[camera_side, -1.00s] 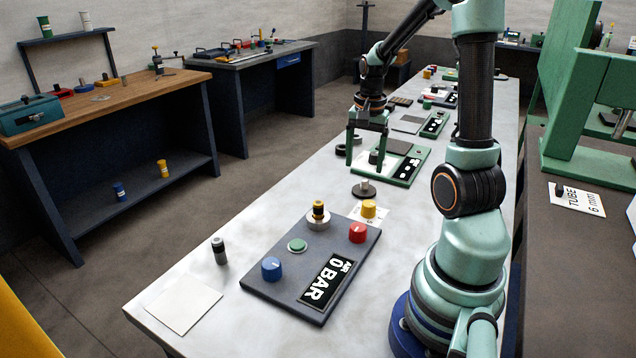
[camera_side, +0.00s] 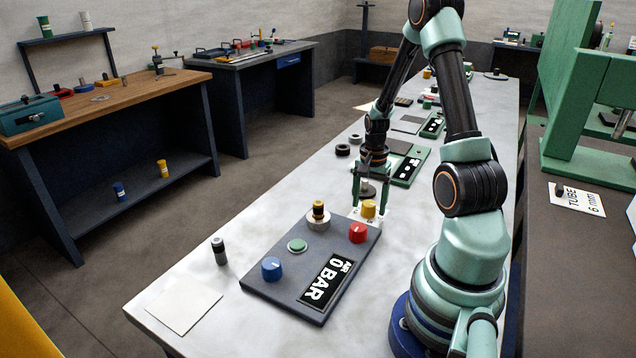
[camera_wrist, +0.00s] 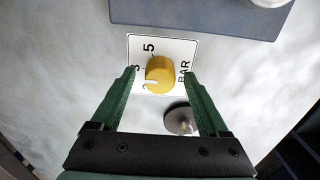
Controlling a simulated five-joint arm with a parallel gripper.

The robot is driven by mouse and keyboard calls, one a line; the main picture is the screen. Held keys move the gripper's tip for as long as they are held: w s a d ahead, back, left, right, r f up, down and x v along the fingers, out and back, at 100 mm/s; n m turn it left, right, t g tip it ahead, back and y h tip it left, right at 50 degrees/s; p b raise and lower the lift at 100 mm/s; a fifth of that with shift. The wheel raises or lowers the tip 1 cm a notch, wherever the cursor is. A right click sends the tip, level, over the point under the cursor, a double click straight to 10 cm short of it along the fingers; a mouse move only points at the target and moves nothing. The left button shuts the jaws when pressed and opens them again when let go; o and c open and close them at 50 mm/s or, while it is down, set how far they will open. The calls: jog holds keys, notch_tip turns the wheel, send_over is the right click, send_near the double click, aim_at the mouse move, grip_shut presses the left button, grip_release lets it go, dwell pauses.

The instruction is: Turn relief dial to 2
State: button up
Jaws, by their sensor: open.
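The yellow dial (camera_wrist: 160,72) sits on a white card (camera_wrist: 170,48) marked with numerals and BAR. In the wrist view the dial's white mark is at its lower left, close to the lowest numeral, which looks like a 2. The dial also shows in the side view (camera_side: 368,208). My gripper (camera_wrist: 160,73) is open, with one finger on each side of the dial in the wrist view; whether they touch it or are fully down at its height I cannot tell. In the side view my gripper (camera_side: 369,209) points down at the dial.
A dark disc with a metal knob (camera_wrist: 180,120) stands close to the dial. The blue-grey panel (camera_side: 285,284) with blue (camera_side: 271,268) and red (camera_side: 357,232) knobs, a green button (camera_side: 297,245) and an air display (camera_side: 327,280) lies in front. Bare table is to the left.

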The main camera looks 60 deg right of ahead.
jog(key=shift+f, duration=0.35)
grip_shut()
jog(key=shift+n, duration=0.3)
jog(key=n, duration=0.5)
jog(key=shift+n, duration=0.3)
jog(key=n, duration=0.5)
jog(key=shift+n, duration=0.3)
